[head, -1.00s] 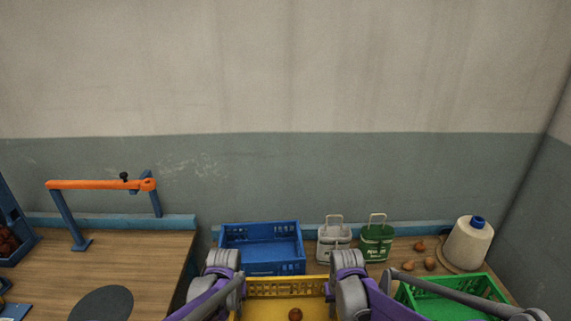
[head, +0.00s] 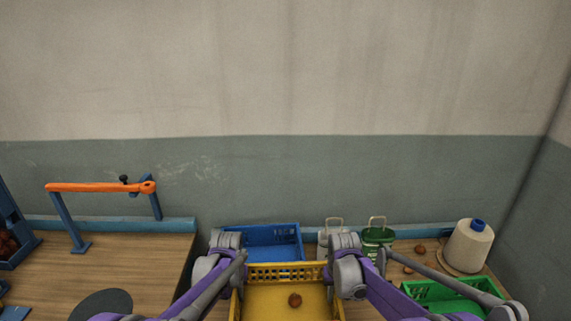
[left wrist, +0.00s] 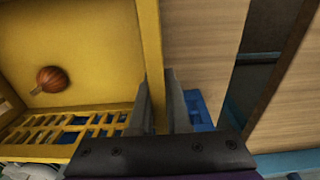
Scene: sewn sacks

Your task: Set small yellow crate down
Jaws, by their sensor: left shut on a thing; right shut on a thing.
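The small yellow crate (head: 285,272) is at the bottom middle of the head view, between my two arms, with one round brown onion (head: 295,300) on its floor. My left gripper (left wrist: 158,100) is shut on one side wall of the crate (left wrist: 70,88); in the left wrist view the wall passes between its fingers. The onion also shows there (left wrist: 49,80). My right gripper (head: 330,285) is at the crate's right side, its fingers mostly hidden behind my arm. Whether the crate touches the bench is hidden.
A blue crate (head: 262,236) stands just behind the yellow one. A green crate (head: 440,297), loose onions and a thread cone (head: 468,245) are at the right. A gap separates the left bench (head: 140,262).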

